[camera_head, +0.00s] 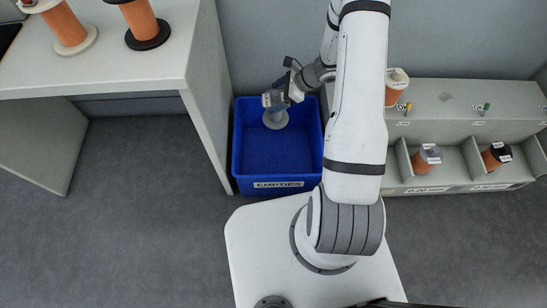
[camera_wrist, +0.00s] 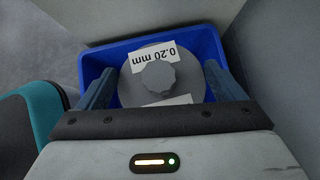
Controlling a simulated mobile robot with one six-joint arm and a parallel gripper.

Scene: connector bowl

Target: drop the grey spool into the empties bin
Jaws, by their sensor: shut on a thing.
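The grey spool (camera_wrist: 140,78) is between my gripper's two fingers in the wrist view, with a round knob on top and a label reading 0.20 mm. My gripper (camera_wrist: 162,88) is shut on it. In the head view the spool (camera_head: 276,120) hangs below my gripper (camera_head: 275,103), over the back part of the empties bin. The empties bin (camera_head: 279,185) is a blue open box on the floor with an EMPTIES label on its front. Its visible floor is bare. The bin's blue rim (camera_wrist: 205,38) also shows around the spool in the wrist view.
A light table (camera_head: 130,72) with orange spools (camera_head: 145,22) stands left of the bin, its side panel close to the bin. A grey rack (camera_head: 450,155) with compartments holding orange spools (camera_head: 425,160) stands to the right. Grey floor is clear at the left front.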

